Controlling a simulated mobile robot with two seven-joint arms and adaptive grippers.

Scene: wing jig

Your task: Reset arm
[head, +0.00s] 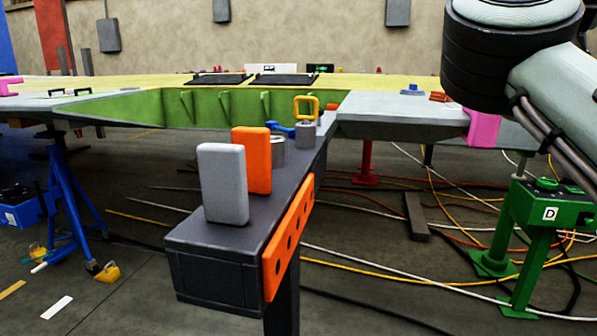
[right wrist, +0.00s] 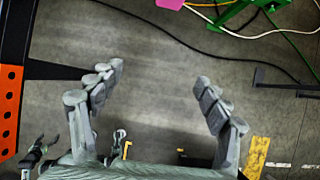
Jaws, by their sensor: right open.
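My right arm (head: 515,60) comes into the head view at the upper right, with its gripper out of that view. In the right wrist view my right gripper (right wrist: 160,75) is open. Its two fingers are spread wide with nothing between them, over bare grey floor. My left arm and left gripper do not show in either view.
A dark beam (head: 215,265) juts toward me, carrying a grey block (head: 223,185), an orange block (head: 252,160) and an orange perforated plate (head: 289,238). The wing jig (head: 400,112) spans behind. A green stand (head: 545,205) is at right. Cables cross the floor.

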